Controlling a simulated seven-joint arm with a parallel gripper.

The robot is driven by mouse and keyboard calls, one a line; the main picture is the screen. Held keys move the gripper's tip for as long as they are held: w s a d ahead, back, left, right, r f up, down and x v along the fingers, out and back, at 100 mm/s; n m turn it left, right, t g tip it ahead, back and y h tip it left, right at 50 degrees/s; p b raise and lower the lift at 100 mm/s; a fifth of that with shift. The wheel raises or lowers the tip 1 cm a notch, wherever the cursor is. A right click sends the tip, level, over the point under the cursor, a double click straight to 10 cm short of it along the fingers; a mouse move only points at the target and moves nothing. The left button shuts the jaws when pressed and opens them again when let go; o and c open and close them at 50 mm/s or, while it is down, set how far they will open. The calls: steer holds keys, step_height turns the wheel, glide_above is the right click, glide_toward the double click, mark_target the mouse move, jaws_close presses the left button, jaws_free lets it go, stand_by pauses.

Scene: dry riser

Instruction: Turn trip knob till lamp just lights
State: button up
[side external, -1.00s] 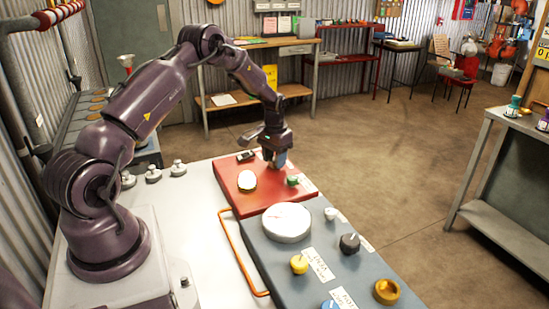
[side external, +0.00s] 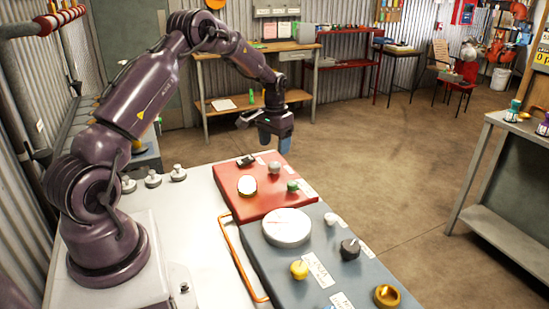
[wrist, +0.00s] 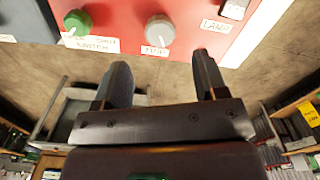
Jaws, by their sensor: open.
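The trip knob (wrist: 160,30) is grey and round, with a "TRIP" label below it in the wrist view. A pale mark shows on its lower edge. In the side view the knob (side external: 274,168) stands on the red panel (side external: 270,203). My gripper (side external: 276,143) is raised above and beyond the knob, apart from it. In the wrist view my gripper (wrist: 160,78) has its fingers spread, with nothing between them. A label reading "LAMP" (wrist: 215,26) lies right of the knob, by a small pale-faced part (wrist: 235,8). I cannot tell whether a lamp is lit.
A green knob (side external: 292,186) stands near the trip knob. A round white-faced piece (side external: 247,186) sits left on the panel. The grey panel (side external: 322,262) in front holds a large dial (side external: 287,227), a black knob (side external: 350,249) and a yellow knob (side external: 299,269).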

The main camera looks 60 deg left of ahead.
mark_target(274, 164)
step_height(274, 164, up, 6)
steer(key=shift+r, duration=0.15)
stand_by(0.5)
steer(key=s+d+r+m+t, duration=0.1)
steer(key=s+d+r+t, duration=0.1)
steer(key=s+d+r, duration=0.3)
steer(key=s+d+r+m+t, duration=0.1)
steer(key=s+d+r, duration=0.4)
steer(key=s+d, duration=0.5)
steer(key=s+d+r+m+t, duration=0.2)
steer(key=s+d+r, duration=0.3)
steer(key=d, duration=0.8)
steer(key=shift+s+d+r+t, duration=0.3)
steer(key=shift+s+r, duration=0.1)
steer(key=shift+s, duration=0.8)
steer(key=shift+a, duration=0.1)
